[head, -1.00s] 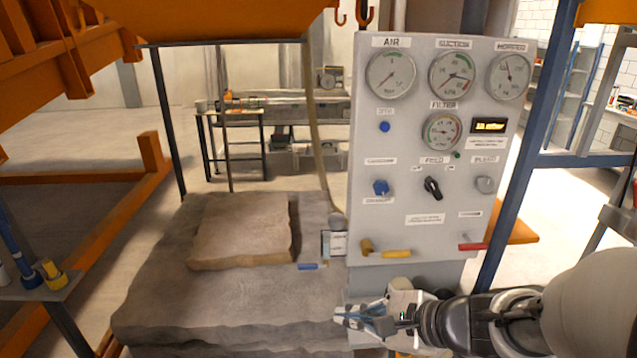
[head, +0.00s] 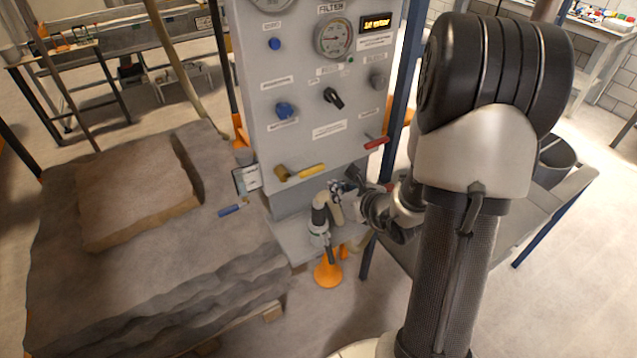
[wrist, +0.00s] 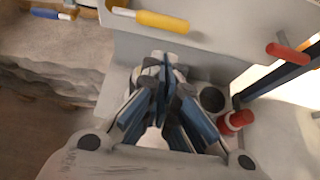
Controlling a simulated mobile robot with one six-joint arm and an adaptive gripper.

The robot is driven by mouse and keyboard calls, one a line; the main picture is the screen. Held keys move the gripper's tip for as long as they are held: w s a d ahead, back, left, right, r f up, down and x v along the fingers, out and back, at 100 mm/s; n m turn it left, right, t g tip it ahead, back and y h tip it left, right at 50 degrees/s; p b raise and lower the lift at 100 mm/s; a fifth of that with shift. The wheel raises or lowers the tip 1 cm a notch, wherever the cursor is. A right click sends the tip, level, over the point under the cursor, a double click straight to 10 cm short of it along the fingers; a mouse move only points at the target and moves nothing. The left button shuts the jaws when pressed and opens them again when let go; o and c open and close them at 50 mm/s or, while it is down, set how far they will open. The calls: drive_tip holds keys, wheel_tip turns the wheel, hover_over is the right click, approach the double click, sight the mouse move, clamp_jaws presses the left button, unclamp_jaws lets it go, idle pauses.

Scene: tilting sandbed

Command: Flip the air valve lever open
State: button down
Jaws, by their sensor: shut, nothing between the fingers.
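A grey control panel (head: 270,150) carries a yellow-handled lever (head: 310,171) and a red-handled lever (head: 376,143) along its lower edge. I cannot read which is the air valve's. My gripper (head: 343,187) is shut and empty, below the panel, lower than the yellow lever and to its right. In the wrist view the closed fingers (wrist: 164,72) point toward the panel's base. The yellow lever (wrist: 160,20), red lever (wrist: 288,54) and blue lever (wrist: 46,14) are beyond them, apart from the gripper.
A stone slab (head: 135,190) lies on the bed at left. A blue post (head: 397,75) rises right of the panel. Another red-ended part (wrist: 236,121) is right of the fingers.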

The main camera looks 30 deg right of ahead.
sight(305, 173)
drive_tip(key=b+x, duration=0.1)
drive_tip(key=x, duration=0.9)
drive_tip(key=shift+b, duration=0.35)
